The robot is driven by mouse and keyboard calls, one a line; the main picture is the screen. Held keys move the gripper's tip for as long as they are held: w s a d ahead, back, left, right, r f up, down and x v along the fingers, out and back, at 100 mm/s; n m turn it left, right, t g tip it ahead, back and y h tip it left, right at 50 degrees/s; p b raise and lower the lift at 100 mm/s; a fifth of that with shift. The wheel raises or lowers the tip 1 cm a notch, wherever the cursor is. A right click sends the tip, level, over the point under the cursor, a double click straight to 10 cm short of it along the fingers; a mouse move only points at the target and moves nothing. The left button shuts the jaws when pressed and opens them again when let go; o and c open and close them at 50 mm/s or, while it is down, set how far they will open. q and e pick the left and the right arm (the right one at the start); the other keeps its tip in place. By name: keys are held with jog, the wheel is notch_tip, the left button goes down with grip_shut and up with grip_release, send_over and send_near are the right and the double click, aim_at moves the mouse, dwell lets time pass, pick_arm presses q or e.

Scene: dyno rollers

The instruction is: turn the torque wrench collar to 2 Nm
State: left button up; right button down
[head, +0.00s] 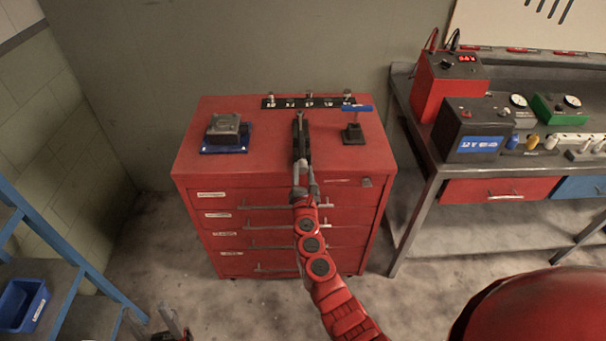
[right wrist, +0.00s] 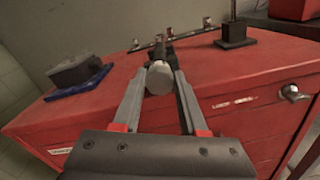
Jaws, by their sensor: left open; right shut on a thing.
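The torque wrench (head: 300,140) lies along the middle of the red cabinet's top, its dark shaft pointing to the back. In the right wrist view its round grey end (right wrist: 159,79) faces the camera, between the fingertips. My right gripper (head: 304,186) is at the cabinet's front edge, shut on this near end of the wrench. The fingers and arm partly hide the collar; no scale or setting is readable. My left gripper (head: 172,332) is low at the bottom left of the head view, open, empty and partly cut off, well away from the wrench.
On the cabinet top (head: 260,165) are a grey block on a blue mat (head: 222,148), a socket rack (head: 285,103) at the back and a blue-topped stand (head: 353,132). A workbench (head: 420,150) with instruments stands right, blue shelving (head: 50,245) left.

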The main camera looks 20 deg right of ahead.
jog(key=m+b, duration=0.1)
jog(key=m, duration=0.1)
jog(key=m+b, duration=0.1)
jog(key=m, duration=0.1)
jog(key=shift+f+m+b, duration=0.2)
jog(key=shift+m+b, duration=0.1)
jog(key=shift+b, duration=0.05)
jog(key=m+b, duration=0.3)
jog(key=m, duration=0.1)
jog(key=shift+f+m, duration=0.1)
jog(key=shift+m, duration=0.2)
jog(key=m+b, duration=0.5)
jog(key=shift+f, duration=0.1)
jog(key=shift+m+b, duration=1)
jog(key=shift+m, duration=0.3)
jog(key=shift+r, duration=0.2)
jog(key=shift+c, duration=2.2)
grip_release()
jog(key=shift+s, duration=0.1)
